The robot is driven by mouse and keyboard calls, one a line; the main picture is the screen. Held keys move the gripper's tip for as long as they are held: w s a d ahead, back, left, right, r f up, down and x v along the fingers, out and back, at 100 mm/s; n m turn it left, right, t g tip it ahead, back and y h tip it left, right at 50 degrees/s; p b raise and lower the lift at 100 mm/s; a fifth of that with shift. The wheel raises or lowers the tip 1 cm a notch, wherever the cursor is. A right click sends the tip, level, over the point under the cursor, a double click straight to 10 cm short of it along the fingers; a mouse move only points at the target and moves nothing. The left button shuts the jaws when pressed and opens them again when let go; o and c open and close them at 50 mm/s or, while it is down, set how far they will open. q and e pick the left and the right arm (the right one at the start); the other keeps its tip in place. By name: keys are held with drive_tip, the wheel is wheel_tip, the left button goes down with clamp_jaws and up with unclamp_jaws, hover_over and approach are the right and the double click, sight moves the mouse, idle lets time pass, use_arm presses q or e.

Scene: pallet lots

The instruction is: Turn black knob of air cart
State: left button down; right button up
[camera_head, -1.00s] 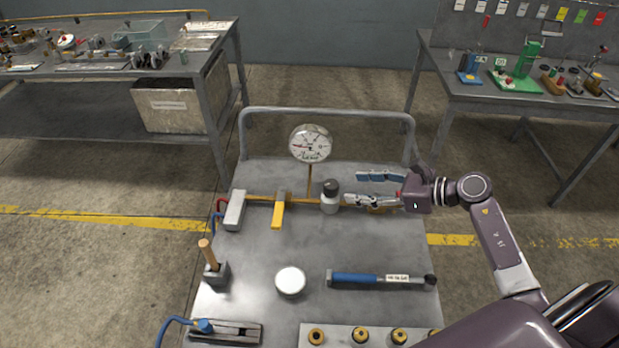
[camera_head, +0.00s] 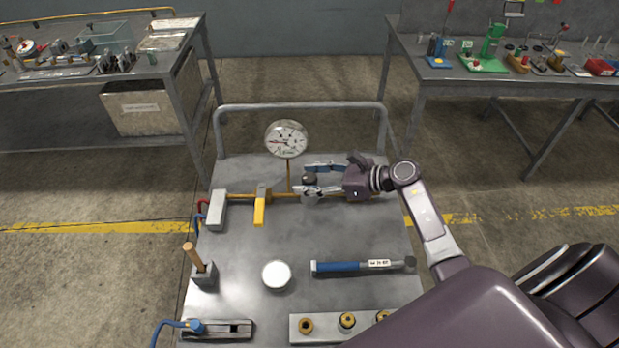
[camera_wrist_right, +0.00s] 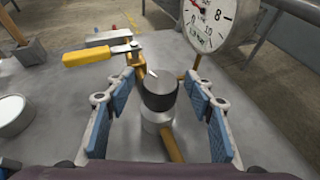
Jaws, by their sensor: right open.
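The black knob (camera_wrist_right: 160,92) is a dark cylinder with a grey top, on a pale round body (camera_wrist_right: 157,121) along a brass pipe. In the head view the knob (camera_head: 309,179) is partly hidden by my right gripper (camera_head: 318,180). In the right wrist view this gripper (camera_wrist_right: 158,115) is open, with blue-padded fingers on the left and right of the knob and gaps on both sides. The air cart (camera_head: 320,230) is a grey metal cart with a tube rail at its back. My left gripper is not in view.
A round gauge (camera_head: 286,139) stands behind the knob on a thin stem. A yellow lever (camera_head: 260,205) and a grey block (camera_head: 217,210) sit left along the pipe. A blue torque wrench (camera_head: 345,266) and a white round lid (camera_head: 276,274) lie in front.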

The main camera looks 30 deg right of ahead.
drive_tip(key=c, duration=1.2)
drive_tip(key=shift+a+r+m+t+h+p, duration=0.15)
drive_tip(key=shift+m+t+h+p, duration=0.25)
drive_tip(key=shift+m+h+p, duration=0.4)
drive_tip(key=m+t+h+p, duration=0.1)
drive_tip(key=m+h+p, duration=0.2)
drive_tip(key=p, duration=0.3)
drive_tip(key=shift+r+t+h+p, duration=0.15)
drive_tip(key=shift+t+h+p, duration=0.25)
drive_tip(key=shift+f+m+h+p, duration=0.3)
drive_tip(key=shift+m+h+p, duration=0.2)
drive_tip(key=shift+m+p, duration=0.3)
drive_tip(key=shift+t, duration=0.3)
